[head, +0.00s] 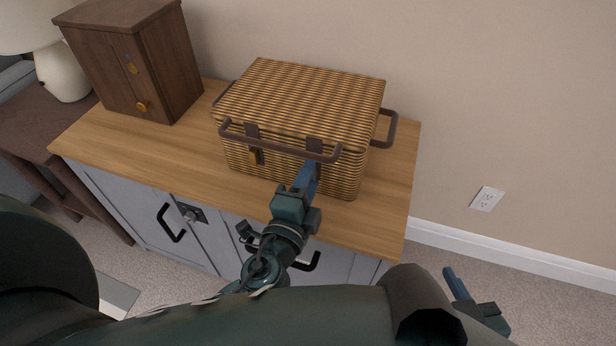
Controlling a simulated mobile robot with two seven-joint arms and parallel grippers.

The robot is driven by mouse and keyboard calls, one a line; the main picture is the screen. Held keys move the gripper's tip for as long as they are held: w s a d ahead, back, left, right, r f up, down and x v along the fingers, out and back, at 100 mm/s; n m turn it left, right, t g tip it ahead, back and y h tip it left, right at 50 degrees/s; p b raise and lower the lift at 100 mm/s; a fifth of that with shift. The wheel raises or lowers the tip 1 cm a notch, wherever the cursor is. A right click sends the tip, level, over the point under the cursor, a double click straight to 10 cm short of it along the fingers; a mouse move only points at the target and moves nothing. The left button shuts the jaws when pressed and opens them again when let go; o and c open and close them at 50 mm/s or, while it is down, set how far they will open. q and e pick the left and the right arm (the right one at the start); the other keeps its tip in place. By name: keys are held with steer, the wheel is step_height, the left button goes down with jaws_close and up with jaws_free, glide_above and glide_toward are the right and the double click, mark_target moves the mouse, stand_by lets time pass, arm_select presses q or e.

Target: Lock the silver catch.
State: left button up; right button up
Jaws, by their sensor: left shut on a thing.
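A woven picnic basket (300,100) stands on the wooden top of a grey cabinet, its lid down. Two dark brown tabs come down its front. A gold catch (256,156) hangs below the left tab (252,131). My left gripper (309,172) is at the right tab (314,145), just below the brown front handle (280,145). Its blue fingers look closed there and cover what they hold, so the silver catch is hidden and its position cannot be seen. My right gripper (457,284) is low at the right, away from the basket, with only part of its fingers showing.
A dark wooden box cabinet (140,60) stands left of the basket. The grey cabinet (150,225) has black handles and a small dark plate with a silvery knob (190,214). A lamp (60,70) is at far left. The worktop (390,200) right of the basket is clear.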

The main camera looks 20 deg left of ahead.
arm_select(q)
steer(key=shift+r+m, duration=0.1)
steer(key=shift+m, duration=0.5)
steer(key=o, duration=1)
steer(key=shift+s, duration=0.1)
